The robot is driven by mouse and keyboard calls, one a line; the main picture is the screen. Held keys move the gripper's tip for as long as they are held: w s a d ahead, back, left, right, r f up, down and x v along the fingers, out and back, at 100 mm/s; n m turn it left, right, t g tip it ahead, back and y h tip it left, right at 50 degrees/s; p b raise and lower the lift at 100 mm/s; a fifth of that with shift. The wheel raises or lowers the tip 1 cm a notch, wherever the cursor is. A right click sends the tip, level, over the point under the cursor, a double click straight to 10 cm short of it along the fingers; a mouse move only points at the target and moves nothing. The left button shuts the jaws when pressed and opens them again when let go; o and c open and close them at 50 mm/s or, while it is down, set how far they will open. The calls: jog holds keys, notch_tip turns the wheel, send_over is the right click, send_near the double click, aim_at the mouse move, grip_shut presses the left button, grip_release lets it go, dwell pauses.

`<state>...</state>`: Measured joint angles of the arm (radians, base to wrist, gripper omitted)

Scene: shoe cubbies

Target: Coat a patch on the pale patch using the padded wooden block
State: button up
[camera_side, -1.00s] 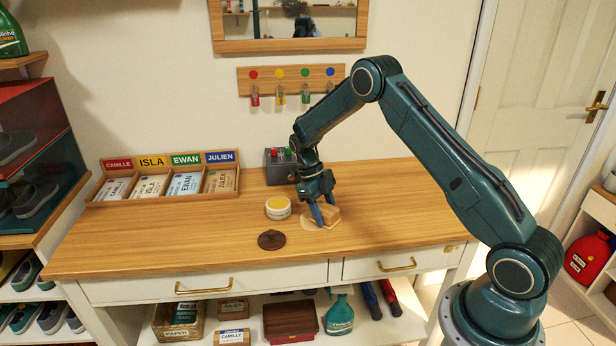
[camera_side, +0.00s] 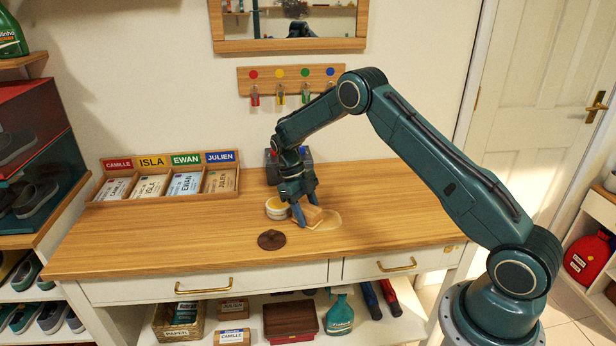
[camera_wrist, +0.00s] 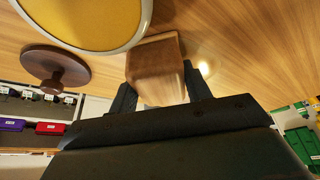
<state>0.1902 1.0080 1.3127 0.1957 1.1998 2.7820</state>
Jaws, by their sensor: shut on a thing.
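My gripper (camera_side: 304,206) is shut on the padded wooden block (camera_side: 311,215), a light brown block held down at the tabletop. The block also shows between my fingers in the wrist view (camera_wrist: 157,70). The pale patch (camera_side: 331,219) on the wooden table shows to the right of the block; the block covers its left part. A round open tin (camera_side: 278,210) with yellow contents stands just left of my gripper. It fills the top left of the wrist view (camera_wrist: 85,20). The underside of the block is hidden.
A dark brown knobbed lid (camera_side: 271,240) lies in front of the tin. A name-labelled sorting tray (camera_side: 165,198) stands at the back left, and a grey box (camera_side: 272,170) stands behind my gripper. The table's right side is clear.

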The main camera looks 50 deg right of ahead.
aim_at(343, 220)
jog(key=shift+s+d, duration=3.2)
jog(key=shift+s, duration=0.05)
jog(key=shift+w+a, duration=3.65)
jog(key=shift+w+a+r, duration=0.15)
jog(key=shift+r, duration=3.9)
